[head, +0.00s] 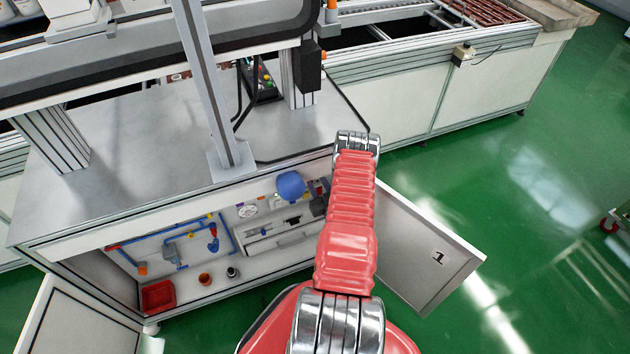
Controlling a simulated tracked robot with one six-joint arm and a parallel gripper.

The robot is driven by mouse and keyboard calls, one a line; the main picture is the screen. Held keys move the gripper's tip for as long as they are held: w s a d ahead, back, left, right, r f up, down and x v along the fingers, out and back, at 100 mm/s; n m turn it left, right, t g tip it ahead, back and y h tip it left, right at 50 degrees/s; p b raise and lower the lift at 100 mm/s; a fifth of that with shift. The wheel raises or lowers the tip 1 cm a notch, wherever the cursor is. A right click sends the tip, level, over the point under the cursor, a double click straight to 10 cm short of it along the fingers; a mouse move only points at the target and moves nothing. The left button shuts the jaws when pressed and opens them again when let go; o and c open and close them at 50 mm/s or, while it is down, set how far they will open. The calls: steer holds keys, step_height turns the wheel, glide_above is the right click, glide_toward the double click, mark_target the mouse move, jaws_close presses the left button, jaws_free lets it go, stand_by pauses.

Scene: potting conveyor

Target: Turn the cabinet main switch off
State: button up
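The cabinet (75,253) under the grey worktop stands open, with one door (75,320) swung out at the left and another door (415,250), marked 1, at the right. Inside are blue pipework (165,240), a round dial (248,211), a blue rounded vessel (291,186) and small coloured fittings. A dark part shows at the cabinet's right, partly behind my arm. I cannot tell which fitting is the main switch; it may be hidden by my arm. My red arm rises in front of the cabinet's right side. My gripper is not visible.
A red bin (158,297), an orange-brown pot (205,280) and a small dark cylinder (232,272) stand on the cabinet floor. A metal post (210,90) rises from the worktop (130,150). A conveyor (430,75) runs behind.

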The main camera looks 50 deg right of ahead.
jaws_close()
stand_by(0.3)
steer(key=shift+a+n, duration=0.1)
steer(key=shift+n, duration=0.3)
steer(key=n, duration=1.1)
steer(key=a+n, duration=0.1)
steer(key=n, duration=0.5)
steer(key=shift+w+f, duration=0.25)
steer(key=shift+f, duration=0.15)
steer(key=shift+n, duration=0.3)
